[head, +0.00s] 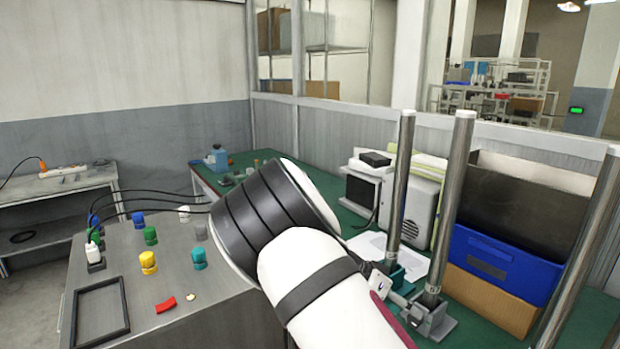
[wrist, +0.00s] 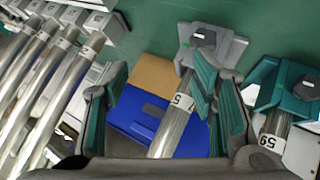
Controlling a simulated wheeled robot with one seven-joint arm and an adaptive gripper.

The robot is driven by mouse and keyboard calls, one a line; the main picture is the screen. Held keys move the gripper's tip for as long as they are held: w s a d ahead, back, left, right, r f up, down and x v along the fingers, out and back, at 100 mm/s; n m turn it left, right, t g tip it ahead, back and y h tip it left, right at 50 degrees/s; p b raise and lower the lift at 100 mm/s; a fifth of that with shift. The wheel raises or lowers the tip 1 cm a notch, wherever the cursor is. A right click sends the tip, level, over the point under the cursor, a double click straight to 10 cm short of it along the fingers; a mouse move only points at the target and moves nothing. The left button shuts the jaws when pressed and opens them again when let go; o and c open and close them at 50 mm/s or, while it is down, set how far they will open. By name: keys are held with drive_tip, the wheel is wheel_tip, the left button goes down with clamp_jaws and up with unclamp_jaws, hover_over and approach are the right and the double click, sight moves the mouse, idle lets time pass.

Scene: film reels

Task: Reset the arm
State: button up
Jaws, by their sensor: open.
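My arm (head: 300,280) reaches across the middle of the head view, and its gripper end is not clearly visible there. In the wrist view my gripper (wrist: 162,85) is open, with teal-padded fingers at left and right. A metal post (wrist: 172,130) labelled 5, in a grey clamp base (wrist: 208,45), shows in the space between the fingers. I cannot tell how far it is from them. No finger is seen closed on anything.
Tall metal posts (head: 455,190) stand on the green bench close to my arm. A blue bin (head: 495,264) sits on a cardboard box (head: 490,300) behind them. Coloured knobs (head: 149,262) and a black frame (head: 101,308) are on the grey table at left.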

drive_tip(key=s+r+n+t+y+p, duration=0.1)
drive_tip(key=s+r+n+y, duration=0.65)
drive_tip(key=s+r, duration=1.15)
drive_tip(key=s+a+r+n+t+y, duration=0.1)
drive_tip(key=s+r+n, duration=0.1)
drive_tip(key=s, duration=0.5)
drive_tip(key=s+a+r+n+t+y+p, duration=0.1)
drive_tip(key=s+r, duration=0.3)
drive_tip(key=s, duration=0.4)
drive_tip(key=shift+n+t, duration=0.45)
drive_tip(key=shift+t, duration=0.25)
drive_tip(key=shift+a+r, duration=0.1)
